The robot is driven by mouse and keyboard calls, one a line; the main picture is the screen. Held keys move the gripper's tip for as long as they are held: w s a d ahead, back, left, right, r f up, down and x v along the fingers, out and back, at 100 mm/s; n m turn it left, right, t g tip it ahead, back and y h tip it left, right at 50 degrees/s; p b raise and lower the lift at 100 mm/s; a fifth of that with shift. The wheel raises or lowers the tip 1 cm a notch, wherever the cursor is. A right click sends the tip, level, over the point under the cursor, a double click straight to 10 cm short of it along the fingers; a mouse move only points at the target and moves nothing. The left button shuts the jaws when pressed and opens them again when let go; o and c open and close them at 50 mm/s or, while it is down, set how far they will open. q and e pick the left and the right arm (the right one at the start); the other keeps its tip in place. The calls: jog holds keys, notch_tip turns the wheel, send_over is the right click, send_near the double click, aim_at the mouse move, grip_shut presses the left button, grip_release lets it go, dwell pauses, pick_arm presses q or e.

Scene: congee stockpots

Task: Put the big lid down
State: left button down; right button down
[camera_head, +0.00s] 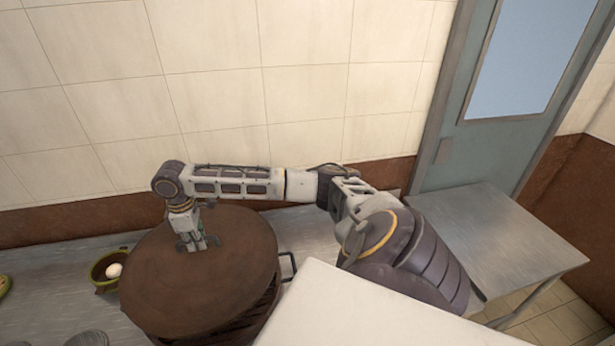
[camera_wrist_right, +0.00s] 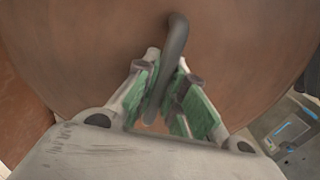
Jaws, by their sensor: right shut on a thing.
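The big lid (camera_head: 165,295) is a wide, round, brown disc in the head view. It is over a dark stockpot (camera_head: 265,308), whose side and a loop handle (camera_head: 290,266) show at the lid's right edge. I cannot tell whether the lid touches the pot's rim. My right gripper (camera_head: 197,243) reaches down at the lid's middle. In the right wrist view, my right gripper (camera_wrist_right: 168,105) has its green-padded fingers shut on the lid's grey bar handle (camera_wrist_right: 177,45), with the brown lid (camera_wrist_right: 90,50) filling the background. My left gripper is not in view.
A green bowl (camera_head: 100,283) with a white, egg-like thing (camera_head: 114,270) stands left of the lid on the metal counter (camera_head: 45,265). Grey round things (camera_head: 88,339) sit at the bottom left. A bare metal table (camera_head: 500,238) is at the right, by a door (camera_head: 455,130). A tiled wall is behind.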

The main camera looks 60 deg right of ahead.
jog(key=shift+f+b, duration=0.35)
jog(key=shift+f, duration=0.05)
jog(key=shift+f+b, duration=0.3)
jog(key=shift+f, duration=0.05)
jog(key=shift+f, duration=0.1)
jog(key=shift+s+f, duration=0.1)
